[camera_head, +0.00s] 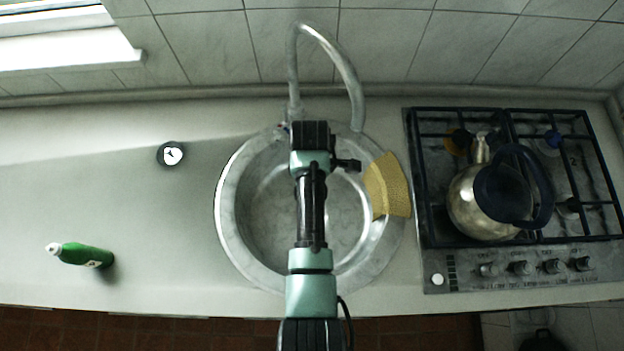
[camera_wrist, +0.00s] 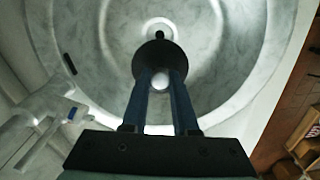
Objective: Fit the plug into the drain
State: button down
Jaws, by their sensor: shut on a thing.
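My gripper (camera_wrist: 161,70) is shut on the plug (camera_wrist: 158,54), a dark round disc held at the fingertips in the wrist view. The plug is above the sink (camera_head: 231,208), a round steel basin. The drain (camera_wrist: 160,24) shows in the wrist view as a pale ring on the basin floor with a dark spot, just beyond the plug and partly covered by it. The gap between plug and drain is hard to judge. In the head view my arm hides the fingers, plug and drain.
A curved tap (camera_head: 345,68) stands behind the sink. A yellow cloth (camera_head: 387,186) hangs over the right rim. A kettle (camera_head: 468,205) is on the hob (camera_head: 468,278) at right.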

jog(key=shift+d+f, duration=0.1)
jog(key=shift+a+f+b, duration=0.25)
jog(key=shift+f+b, duration=0.6)
jog(key=shift+b, duration=0.05)
notch_tip(320, 180, down, 19)
jog(key=b, duration=1.7)
jog(key=shift+f, duration=0.15)
jog(key=shift+d+f+b, duration=0.1)
jog(key=shift+f+b, duration=0.45)
jog(key=shift+f, duration=0.05)
jog(key=shift+f+b, duration=0.3)
jog(key=shift+f, duration=0.2)
jog(key=shift+f, duration=0.15)
jog(key=shift+f+b, duration=0.65)
jog(key=shift+f, duration=0.1)
jog(key=shift+f, duration=0.1)
